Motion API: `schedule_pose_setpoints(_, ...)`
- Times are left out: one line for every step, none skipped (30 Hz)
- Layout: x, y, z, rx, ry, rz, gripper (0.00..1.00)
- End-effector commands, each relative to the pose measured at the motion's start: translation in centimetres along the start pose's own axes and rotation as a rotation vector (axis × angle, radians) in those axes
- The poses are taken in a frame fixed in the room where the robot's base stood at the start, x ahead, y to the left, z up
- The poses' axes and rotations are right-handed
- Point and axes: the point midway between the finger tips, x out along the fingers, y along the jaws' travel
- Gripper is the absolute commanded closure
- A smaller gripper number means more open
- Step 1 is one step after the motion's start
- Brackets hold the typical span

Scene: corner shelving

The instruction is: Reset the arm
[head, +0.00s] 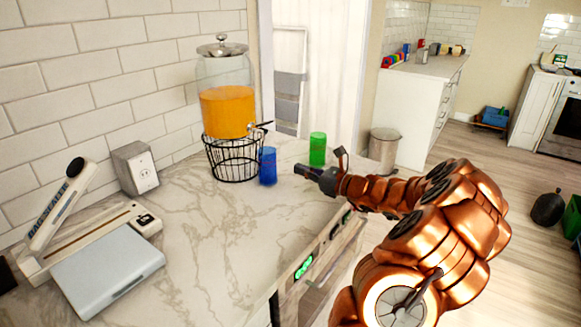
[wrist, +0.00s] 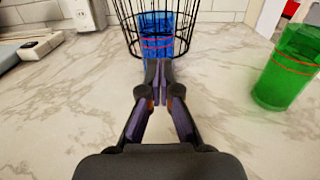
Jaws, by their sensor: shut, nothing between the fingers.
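My gripper (head: 301,170) is shut and empty above the marble counter in the head view, with my copper arm reaching in from the lower right. In the wrist view its fingertips (wrist: 158,68) meet in front of a blue cup. The blue cup (head: 268,166) stands upright beside the wire stand; it also shows in the wrist view (wrist: 155,35), partly hidden by the fingers. A green cup (head: 317,149) stands upright to the right of the blue one, behind the gripper; in the wrist view it is at the right edge (wrist: 288,68). I cannot tell whether the fingers touch the blue cup.
A glass dispenser (head: 226,110) of orange liquid sits on a black wire stand (head: 234,160). The counter (head: 215,235) is clear in the middle. A bin (head: 383,150) stands on the floor beyond.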

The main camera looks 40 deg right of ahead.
Motion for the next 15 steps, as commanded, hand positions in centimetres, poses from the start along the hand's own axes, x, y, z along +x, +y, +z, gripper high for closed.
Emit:
schedule_pose_setpoints(-0.8,0.1,-0.2,0.000,-0.001,0.003,1.00)
schedule_pose_setpoints(-1.3,0.2,-0.2,0.000,-0.001,0.005,1.00)
schedule_pose_setpoints(-1.9,0.3,-0.2,0.001,-0.001,0.007,1.00)
schedule_pose_setpoints(-2.4,0.3,-0.2,0.001,-0.001,0.008,1.00)
schedule_pose_setpoints(-2.9,0.4,-0.2,0.000,0.000,0.009,1.00)
schedule_pose_setpoints(-3.5,0.4,-0.2,0.001,-0.001,0.010,1.00)
schedule_pose_setpoints(-3.9,0.4,-0.2,0.000,-0.001,0.011,1.00)
schedule_pose_setpoints(-4.4,0.4,-0.2,0.001,0.000,0.010,1.00)
schedule_pose_setpoints(-4.9,0.4,-0.2,0.001,-0.001,0.010,1.00)
schedule_pose_setpoints(-5.2,0.3,-0.2,0.001,0.000,0.011,1.00)
schedule_pose_setpoints(-5.6,0.3,-0.2,0.001,0.000,0.010,1.00)
schedule_pose_setpoints(-6.0,0.3,-0.2,0.001,0.000,0.009,1.00)
schedule_pose_setpoints(-6.2,0.3,-0.2,0.001,0.000,0.009,1.00)
schedule_pose_setpoints(-6.4,0.3,-0.2,0.001,0.001,0.009,1.00)
schedule_pose_setpoints(-6.7,0.3,-0.2,0.000,0.001,0.009,1.00)
